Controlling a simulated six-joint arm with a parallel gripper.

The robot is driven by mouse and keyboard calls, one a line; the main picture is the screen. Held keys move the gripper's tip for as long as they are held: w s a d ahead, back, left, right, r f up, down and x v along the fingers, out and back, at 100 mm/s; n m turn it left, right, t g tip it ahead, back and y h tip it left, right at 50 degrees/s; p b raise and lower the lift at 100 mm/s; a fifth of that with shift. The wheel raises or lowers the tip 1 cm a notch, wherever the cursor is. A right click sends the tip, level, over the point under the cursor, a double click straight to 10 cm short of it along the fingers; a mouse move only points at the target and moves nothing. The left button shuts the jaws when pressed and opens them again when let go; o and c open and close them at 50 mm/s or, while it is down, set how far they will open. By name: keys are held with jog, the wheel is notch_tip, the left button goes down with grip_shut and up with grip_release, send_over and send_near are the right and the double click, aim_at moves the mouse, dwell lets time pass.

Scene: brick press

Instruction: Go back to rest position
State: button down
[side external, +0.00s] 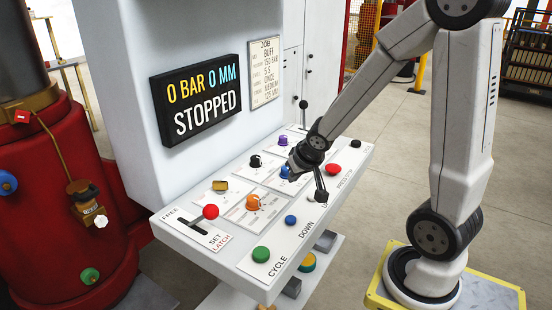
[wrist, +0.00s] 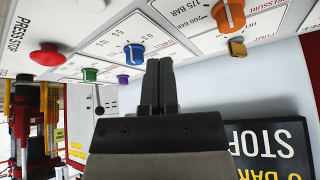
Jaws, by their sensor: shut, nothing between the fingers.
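My gripper (side external: 293,167) is above the right half of the control panel, close to the blue knob (side external: 284,173) in the side view. In the wrist view its two dark fingers (wrist: 158,86) lie together, with nothing between them. There the blue knob (wrist: 134,54) shows just left of the fingertips. I cannot tell the exact gap between the fingers and the panel. The white control panel (side external: 227,243) slopes under my arm. The display (side external: 200,98) above it reads 0 BAR, 0 MM, STOPPED.
The panel carries a red press stop button (side external: 333,170), an orange knob (side external: 253,202), a green button (side external: 261,254) and a red-knobbed latch lever (side external: 210,211). A black-balled lever (side external: 303,106) stands at the panel's back. Open floor (side external: 372,165) lies between panel and arm base.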

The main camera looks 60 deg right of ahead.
jog(key=s+a+n+g, duration=0.1)
jog(key=a+n, duration=0.1)
jog(key=a, duration=0.2)
jog(key=s+a+f+n+g+y, duration=0.1)
jog(key=s+a+n, duration=0.1)
jog(key=a, duration=0.2)
jog(key=s+a+n+y, duration=0.1)
jog(key=s+a, duration=0.1)
jog(key=a, duration=0.3)
jog(key=shift+s+f+n+g, duration=0.25)
jog(key=shift+f+n+g, duration=0.15)
